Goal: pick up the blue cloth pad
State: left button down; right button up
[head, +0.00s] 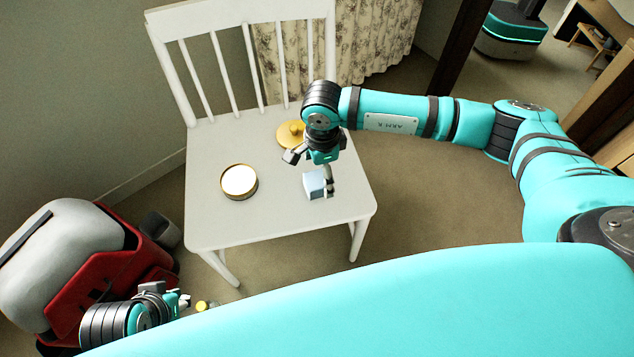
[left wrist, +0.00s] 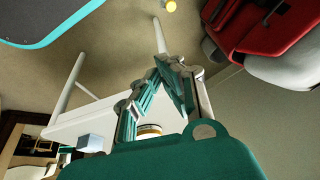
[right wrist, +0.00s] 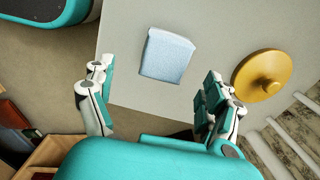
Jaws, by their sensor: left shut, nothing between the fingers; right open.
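The blue cloth pad (head: 314,184), a pale blue block-like square, lies on the white chair seat near its right side. In the right wrist view the pad (right wrist: 166,56) lies ahead of the fingers, flat on the seat. My right gripper (head: 308,170) is open above the seat at the pad, one finger to each side and partly in front of it in the head view; it looks empty. My left gripper (head: 182,301) is low beside the suitcase, shut and empty. In the left wrist view its fingertips (left wrist: 160,58) meet, and the pad (left wrist: 90,143) shows far off.
The white chair (head: 210,215) also holds a round gold-rimmed tin (head: 239,181) and a gold knobbed lid (head: 290,136), close behind my right gripper. A red and grey suitcase (head: 95,255) lies on the floor at left. A small yellow object (head: 201,305) is on the floor near my left gripper.

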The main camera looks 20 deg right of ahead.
aim_at(321, 178)
jog(key=f, duration=0.3)
jog(key=shift+w+b, duration=0.2)
jog(key=shift+b, duration=0.15)
jog(key=shift+f, duration=0.7)
pick_arm(q)
jog(key=w, duration=0.1)
jog(key=w+t, duration=0.1)
jog(key=shift+w+d, duration=0.35)
jog(key=shift+d, duration=0.05)
pick_arm(e)
jog(key=c, duration=1.3)
jog(key=shift+o, duration=0.2)
jog(key=shift+r, duration=0.15)
